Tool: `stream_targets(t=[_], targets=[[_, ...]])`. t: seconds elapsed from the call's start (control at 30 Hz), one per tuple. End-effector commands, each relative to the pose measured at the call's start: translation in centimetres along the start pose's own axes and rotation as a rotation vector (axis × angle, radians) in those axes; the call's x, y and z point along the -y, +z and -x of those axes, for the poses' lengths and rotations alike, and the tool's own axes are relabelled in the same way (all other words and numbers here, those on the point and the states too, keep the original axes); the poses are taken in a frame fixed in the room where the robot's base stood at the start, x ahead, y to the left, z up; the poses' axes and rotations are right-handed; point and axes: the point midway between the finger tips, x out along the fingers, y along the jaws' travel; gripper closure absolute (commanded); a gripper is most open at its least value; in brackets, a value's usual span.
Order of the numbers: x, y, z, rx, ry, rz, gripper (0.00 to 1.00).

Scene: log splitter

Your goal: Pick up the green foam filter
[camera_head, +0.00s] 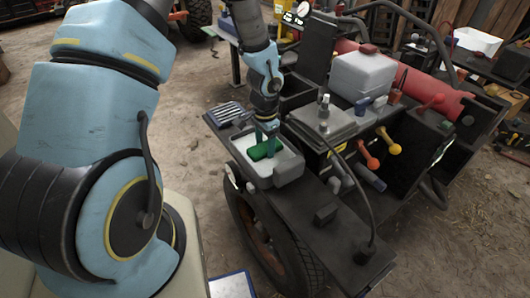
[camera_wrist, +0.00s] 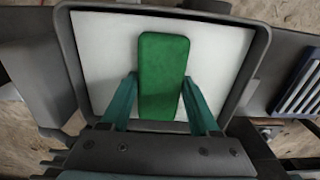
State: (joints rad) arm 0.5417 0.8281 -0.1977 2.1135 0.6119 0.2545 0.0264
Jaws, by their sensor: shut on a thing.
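The green foam filter (camera_wrist: 162,78) is a rounded green block, seen between my gripper's two teal fingers in the wrist view. My gripper (camera_wrist: 160,105) is shut on it, with one finger at each long side. In the head view the filter (camera_head: 265,150) shows at my gripper (camera_head: 266,133), over a grey tray with a white inside (camera_head: 291,165). I cannot tell whether the filter touches the tray's floor. The tray's rim also shows around the filter in the wrist view (camera_wrist: 258,55).
A slatted grey part (camera_head: 226,112) lies left of the tray on the dark fender. A hose and a small black block (camera_head: 326,214) are to the right. A grey canister (camera_head: 361,75), red tank (camera_head: 440,100) and yellow and orange knobs (camera_head: 394,148) stand beyond.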

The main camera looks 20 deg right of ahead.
Motion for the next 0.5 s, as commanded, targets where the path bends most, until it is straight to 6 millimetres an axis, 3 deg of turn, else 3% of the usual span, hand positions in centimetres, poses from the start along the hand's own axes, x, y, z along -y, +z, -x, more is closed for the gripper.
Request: stream_targets(t=[0.1,0.3,0.5], targets=[[0.0,0.0,0.0,0.000,0.000,0.000,1.00],[0.0,0.0,0.3,-0.001,0.000,0.000,1.00],[0.1,-0.1,3.1,-0.005,-0.003,0.002,1.00]])
